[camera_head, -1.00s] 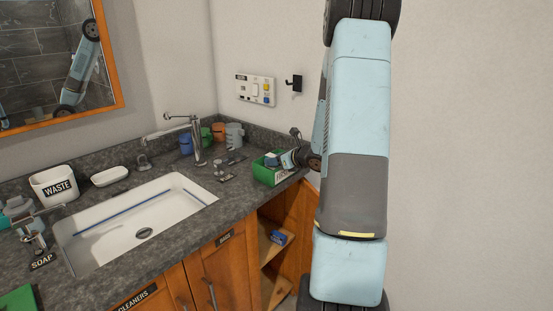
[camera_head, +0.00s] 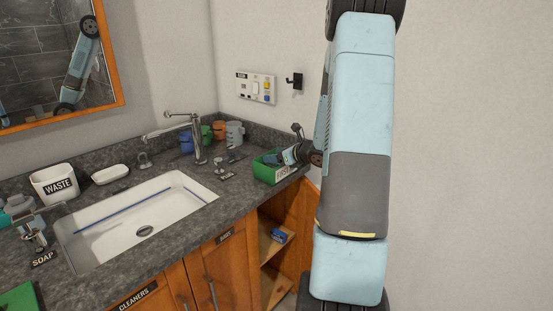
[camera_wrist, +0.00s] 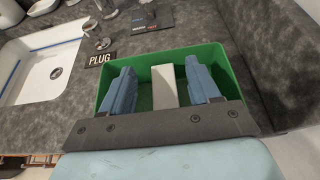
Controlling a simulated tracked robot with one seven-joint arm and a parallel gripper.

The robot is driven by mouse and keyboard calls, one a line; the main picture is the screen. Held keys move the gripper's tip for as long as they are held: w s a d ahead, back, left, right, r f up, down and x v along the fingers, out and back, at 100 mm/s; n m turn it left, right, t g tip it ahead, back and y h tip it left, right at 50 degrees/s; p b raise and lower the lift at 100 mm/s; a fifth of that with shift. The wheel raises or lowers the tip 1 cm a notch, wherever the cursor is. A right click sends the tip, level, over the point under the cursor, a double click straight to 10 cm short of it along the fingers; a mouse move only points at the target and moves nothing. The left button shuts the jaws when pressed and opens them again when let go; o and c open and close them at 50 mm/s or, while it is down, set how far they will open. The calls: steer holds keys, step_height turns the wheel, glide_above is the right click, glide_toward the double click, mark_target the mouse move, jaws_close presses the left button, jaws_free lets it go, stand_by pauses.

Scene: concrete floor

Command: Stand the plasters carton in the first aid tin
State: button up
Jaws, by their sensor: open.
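The green first aid tin (camera_head: 264,172) stands at the right end of the counter, and its rim shows in the wrist view (camera_wrist: 108,72). A pale, box-shaped carton (camera_wrist: 164,88), which I take to be the plasters carton, is inside the tin with its narrow pale face toward the camera. My gripper (camera_wrist: 163,84) is open, its two blue fingers reaching into the tin on either side of the carton. The carton's base is hidden. In the head view my gripper (camera_head: 283,157) is at the tin.
A PLUG label (camera_wrist: 100,59) and small metal items lie beside the tin. The sink (camera_head: 140,215) is to the left. Several coloured cups and a grey mug (camera_head: 235,133) stand behind. The wall is close on the right. A blue box (camera_head: 279,236) sits on the shelf below.

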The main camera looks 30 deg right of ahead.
steer(key=v, duration=1.1)
steer(key=s+a+r+n+g+y, duration=0.1)
steer(key=s+a+r+n+g, duration=0.35)
steer(key=a+n, duration=0.5)
steer(key=s+a+r+n+g+y, duration=0.1)
steer(key=s+a+r+n+g, duration=0.35)
steer(key=a, duration=0.75)
steer(key=s+a+r+n+t+h, duration=0.1)
steer(key=s+r+n+h, duration=0.2)
steer(key=s+n, duration=0.4)
steer(key=s+a+r+n+t+h, duration=0.1)
steer(key=s+a+r+n+h, duration=0.1)
steer(key=s+n, duration=0.6)
steer(key=r+n+h, duration=0.1)
steer(key=n, duration=0.2)
steer(key=shift+s+r+h, duration=0.2)
steer(key=shift+r+h, duration=0.1)
steer(key=shift+s, duration=0.1)
steer(key=shift+c, duration=0.2)
